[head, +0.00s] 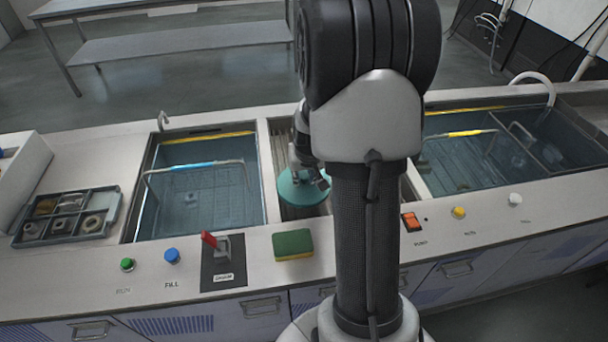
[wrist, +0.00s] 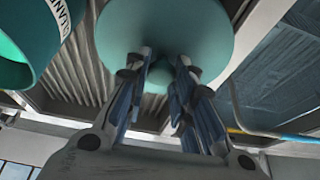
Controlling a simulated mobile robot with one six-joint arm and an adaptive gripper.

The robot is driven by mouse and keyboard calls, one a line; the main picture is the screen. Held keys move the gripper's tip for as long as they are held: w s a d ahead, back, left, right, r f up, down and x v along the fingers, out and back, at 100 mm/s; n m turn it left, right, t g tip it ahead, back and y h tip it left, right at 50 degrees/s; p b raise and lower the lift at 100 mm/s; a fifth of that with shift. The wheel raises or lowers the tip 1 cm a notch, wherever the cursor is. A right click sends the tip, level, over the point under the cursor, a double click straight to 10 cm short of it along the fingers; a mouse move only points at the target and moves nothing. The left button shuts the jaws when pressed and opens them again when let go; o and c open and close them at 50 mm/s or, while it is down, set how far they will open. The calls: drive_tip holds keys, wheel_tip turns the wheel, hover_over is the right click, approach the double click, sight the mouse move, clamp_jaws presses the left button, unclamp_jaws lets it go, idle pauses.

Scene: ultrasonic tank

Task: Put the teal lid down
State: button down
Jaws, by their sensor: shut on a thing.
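The teal lid (head: 296,193) is a round disc over the ribbed section between the two tanks in the head view, partly hidden by my arm. In the wrist view the lid (wrist: 190,25) fills the top middle, with its small knob (wrist: 158,76) between my fingers. My gripper (wrist: 164,66) is shut on the lid's knob. My gripper also shows above the lid in the head view (head: 316,180). A teal container (wrist: 28,50) with a white label stands at the left of the wrist view, apart from the lid. I cannot tell how high the lid is.
The left tank (head: 200,222) holds water and a wire basket with a blue-marked handle (head: 190,165). The right tank (head: 440,185) has a yellow-marked handle. A green and yellow sponge (head: 293,244), a red lever (head: 209,240) and a parts tray (head: 112,210) are on the counter.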

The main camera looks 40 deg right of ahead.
drive_tip(key=shift+f+b, duration=0.55)
drive_tip(key=shift+f, duration=0.1)
drive_tip(key=c, duration=1.4)
unclamp_jaws()
drive_tip(key=shift+o, duration=0.2)
drive_tip(key=shift+r, duration=0.1)
drive_tip(key=shift+r+p, duration=0.35)
drive_tip(key=shift+p, duration=0.05)
drive_tip(key=s+a+r+n+p, duration=0.1)
drive_tip(key=s+a+r+p, duration=0.2)
drive_tip(key=a+r, duration=0.45)
drive_tip(key=s+a+r+n+p, duration=0.15)
drive_tip(key=a+r, duration=0.25)
drive_tip(key=r, duration=0.6)
drive_tip(key=s+a+r+n+y, duration=0.1)
drive_tip(key=s+a+r+n, duration=0.1)
drive_tip(key=s+a, duration=0.5)
drive_tip(key=s+a+r+n+y, duration=0.1)
drive_tip(key=s+a+r, duration=0.4)
drive_tip(key=s+a, duration=0.3)
drive_tip(key=shift+s+a+n+t, duration=0.15)
drive_tip(key=shift+s+n+t, duration=0.1)
drive_tip(key=shift+n+t, duration=0.15)
